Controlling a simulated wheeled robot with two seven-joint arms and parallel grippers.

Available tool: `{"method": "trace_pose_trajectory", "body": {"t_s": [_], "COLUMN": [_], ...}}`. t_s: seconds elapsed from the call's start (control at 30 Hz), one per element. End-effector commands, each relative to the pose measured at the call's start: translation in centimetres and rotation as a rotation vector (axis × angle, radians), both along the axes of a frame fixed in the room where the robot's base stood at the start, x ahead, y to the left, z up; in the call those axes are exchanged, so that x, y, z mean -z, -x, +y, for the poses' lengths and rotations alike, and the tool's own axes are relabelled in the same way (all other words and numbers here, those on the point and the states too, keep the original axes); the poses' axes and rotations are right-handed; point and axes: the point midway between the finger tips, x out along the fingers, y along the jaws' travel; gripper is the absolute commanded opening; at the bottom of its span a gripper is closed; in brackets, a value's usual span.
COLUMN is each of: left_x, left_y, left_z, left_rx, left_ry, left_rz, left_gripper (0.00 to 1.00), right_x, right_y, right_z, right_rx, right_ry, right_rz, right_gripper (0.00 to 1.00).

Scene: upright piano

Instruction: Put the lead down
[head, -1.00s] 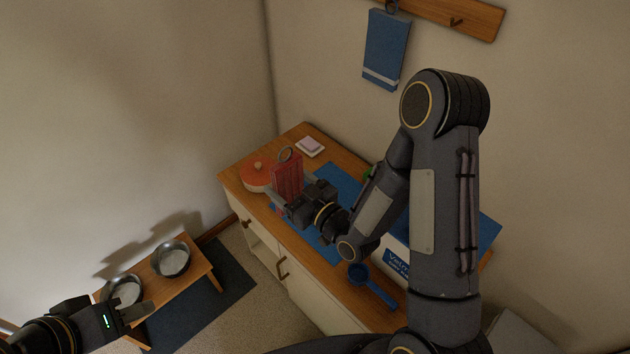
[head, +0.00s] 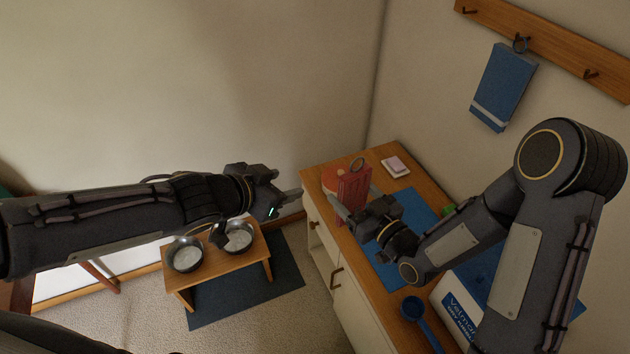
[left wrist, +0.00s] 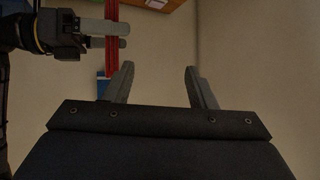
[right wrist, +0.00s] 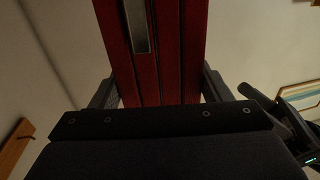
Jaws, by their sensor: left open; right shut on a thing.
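The red lead (head: 355,187), a flat folded bundle with a ring at its top, is upright in my right gripper (head: 350,212) over the far end of the wooden counter. In the right wrist view the red lead (right wrist: 180,75) fills the space between the fingers, with a grey strip on its face. I cannot tell whether its lower end touches the counter. My left gripper (head: 287,198) is open and empty, just left of the lead and apart from it. The left wrist view shows its spread fingers (left wrist: 160,85) and the red lead (left wrist: 112,45) beyond them.
The counter (head: 408,158) carries an orange-red round container (head: 331,178) partly behind the lead, a pink-and-white block (head: 396,165), a blue mat (head: 415,207) and a blue scoop (head: 413,309). A blue folded item (head: 503,87) hangs from a wall rack. Two metal bowls (head: 186,255) stand on a low bench.

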Motion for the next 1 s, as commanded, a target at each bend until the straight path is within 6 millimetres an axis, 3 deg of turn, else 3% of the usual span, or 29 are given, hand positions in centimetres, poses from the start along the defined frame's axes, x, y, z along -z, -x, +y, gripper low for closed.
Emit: {"method": "trace_pose_trajectory", "body": {"t_s": [0.1, 0.2, 0.5, 1.0], "left_x": [-0.7, -1.5, -1.8, 0.9], "left_y": [0.1, 0.6, 0.3, -3.2], "left_z": [-3.8, -5.6, -7.7, -12.7], "left_rx": [0.162, 0.248, 0.302, 0.3], "left_ry": [0.108, 0.167, 0.208, 0.201], "left_rz": [-0.038, -0.061, -0.079, -0.074], "left_gripper": [0.51, 0.51, 0.51, 0.51], "right_x": [0.0, 0.0, 0.0, 0.0], "right_y": [0.0, 0.0, 0.0, 0.0], "right_z": [0.0, 0.0, 0.0, 0.0], "right_rx": [0.0, 0.0, 0.0, 0.0], "right_ry": [-0.001, -0.001, -0.001, -0.001], "right_rz": [-0.001, -0.001, -0.001, -0.001], "right_gripper": [0.46, 0.46, 0.46, 0.46]}}
